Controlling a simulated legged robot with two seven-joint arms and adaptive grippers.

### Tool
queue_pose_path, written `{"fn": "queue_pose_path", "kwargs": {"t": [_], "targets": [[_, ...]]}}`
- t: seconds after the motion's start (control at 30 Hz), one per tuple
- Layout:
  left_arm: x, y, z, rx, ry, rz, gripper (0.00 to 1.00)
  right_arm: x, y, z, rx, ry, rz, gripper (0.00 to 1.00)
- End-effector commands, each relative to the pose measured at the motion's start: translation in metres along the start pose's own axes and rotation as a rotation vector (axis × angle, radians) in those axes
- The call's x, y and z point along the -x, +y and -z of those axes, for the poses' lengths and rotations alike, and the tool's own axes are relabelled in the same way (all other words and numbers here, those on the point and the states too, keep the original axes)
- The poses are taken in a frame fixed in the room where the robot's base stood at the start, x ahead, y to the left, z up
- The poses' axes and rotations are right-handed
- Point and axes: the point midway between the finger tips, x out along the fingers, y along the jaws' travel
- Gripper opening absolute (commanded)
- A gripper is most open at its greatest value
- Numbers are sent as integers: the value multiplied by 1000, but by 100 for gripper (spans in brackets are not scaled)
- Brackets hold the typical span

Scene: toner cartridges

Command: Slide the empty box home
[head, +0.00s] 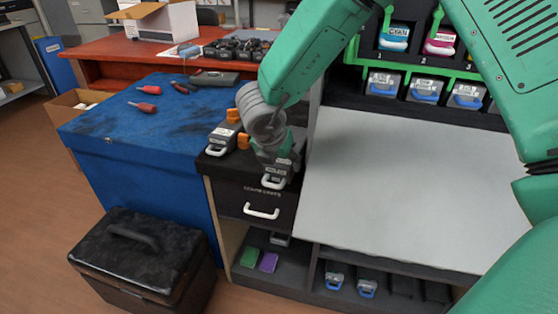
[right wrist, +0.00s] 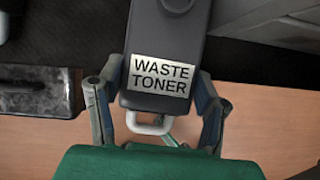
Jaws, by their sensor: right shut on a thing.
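A dark grey box (right wrist: 165,35) labelled "WASTE TONER" with a white loop handle lies between the fingers of my right gripper (right wrist: 160,95) in the right wrist view. The gripper is shut on its sides. In the head view my right gripper (head: 268,145) is over the black cabinet top, with the held box's label and handle (head: 274,181) showing below it; its far part is hidden. A second grey box (head: 221,138) with a white handle and label stands on the cabinet, left of my gripper. My left gripper is not in view.
A drawer with a white handle (head: 262,212) is below. Toner cartridges (head: 392,40) fill a rack at the top right, with labelled boxes (head: 383,84) below. The pale panel (head: 390,190) is clear. A blue chest (head: 130,130) and black case (head: 145,260) stand left.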

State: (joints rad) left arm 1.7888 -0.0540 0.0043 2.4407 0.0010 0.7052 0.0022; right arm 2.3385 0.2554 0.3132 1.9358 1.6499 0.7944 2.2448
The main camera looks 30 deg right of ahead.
Motion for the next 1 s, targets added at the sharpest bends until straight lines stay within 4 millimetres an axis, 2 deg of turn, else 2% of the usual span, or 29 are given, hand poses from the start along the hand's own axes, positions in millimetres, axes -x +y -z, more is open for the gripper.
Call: {"fn": "queue_pose_path", "kwargs": {"t": [0.03, 0.5, 1.0], "targets": [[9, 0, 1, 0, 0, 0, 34, 9, 0, -6, -2, -1, -2, 7], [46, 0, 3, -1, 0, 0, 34, 53, 1, -28, -3, -9, -1, 7], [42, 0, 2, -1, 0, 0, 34, 48, 1, -27, -2, -7, -3, 7]]}}
